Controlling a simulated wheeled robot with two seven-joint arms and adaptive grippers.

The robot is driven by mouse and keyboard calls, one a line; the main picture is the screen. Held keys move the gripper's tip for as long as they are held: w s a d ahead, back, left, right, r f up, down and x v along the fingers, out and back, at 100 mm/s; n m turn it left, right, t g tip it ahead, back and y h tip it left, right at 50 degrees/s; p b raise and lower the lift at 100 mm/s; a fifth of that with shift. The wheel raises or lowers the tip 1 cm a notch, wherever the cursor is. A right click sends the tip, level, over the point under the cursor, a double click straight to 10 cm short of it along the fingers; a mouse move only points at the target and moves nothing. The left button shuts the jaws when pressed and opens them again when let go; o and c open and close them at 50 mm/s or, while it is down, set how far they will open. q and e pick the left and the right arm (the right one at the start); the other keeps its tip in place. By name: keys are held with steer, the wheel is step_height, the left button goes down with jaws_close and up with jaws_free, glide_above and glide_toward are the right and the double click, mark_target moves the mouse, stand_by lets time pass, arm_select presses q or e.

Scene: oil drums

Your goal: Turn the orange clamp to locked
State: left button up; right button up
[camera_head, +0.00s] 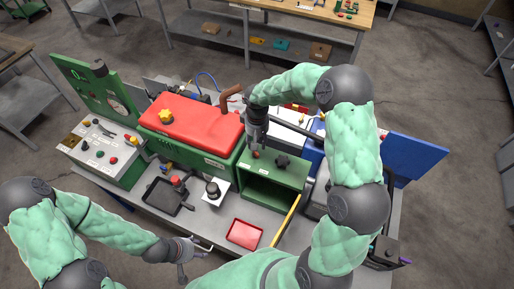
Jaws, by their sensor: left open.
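A red-topped green machine (190,122) stands on the workbench. A brown-orange handle (229,95) rises at its right end; it may be the orange clamp, but I cannot tell surely at this size. My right gripper (255,138) points down beside the machine's right end, just right of and below the handle, over the green open-fronted box (275,185). Its fingers are too small and dark to read, and I see no clear grip on anything. My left gripper (194,250) is open and empty at the bench's front edge, well away from the handle.
A black tray (163,196), a black knob on a white plate (213,192) and a red tray (244,234) lie along the front. A green panel box (103,148) stands left; a blue panel (415,155) stands right. My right arm hides much of the right side.

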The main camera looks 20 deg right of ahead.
mark_target(256, 153)
step_height(256, 153, down, 6)
steer(key=shift+r+p, duration=0.1)
steer(key=shift+p, duration=0.2)
jaws_close()
